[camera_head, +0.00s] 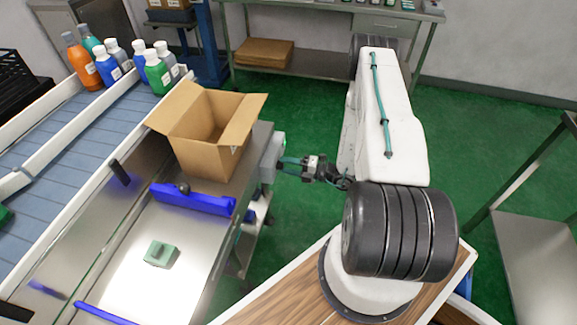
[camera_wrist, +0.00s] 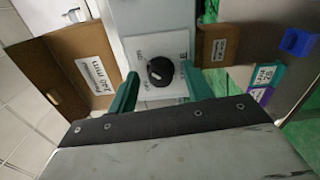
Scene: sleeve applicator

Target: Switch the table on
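The metal table (camera_head: 190,240) stands at the left in the head view, with a grey control box (camera_head: 270,158) on its right side. In the wrist view, a black rotary knob (camera_wrist: 160,71) sits on a white labelled plate (camera_wrist: 143,50). A light mark shows on the knob; its setting is too small to read. My gripper (camera_head: 284,162) is beside the control box. In the wrist view its two green fingers (camera_wrist: 159,74) are apart, one on each side of the knob. I cannot tell whether they touch it. Nothing is held.
An open carton (camera_head: 205,140) stands on the table, beside a blue bar (camera_head: 190,200) and a small green block (camera_head: 161,254). Several bottles (camera_head: 157,72) stand on the conveyor (camera_head: 75,140) at the left. Green floor (camera_head: 310,110) is clear behind my gripper.

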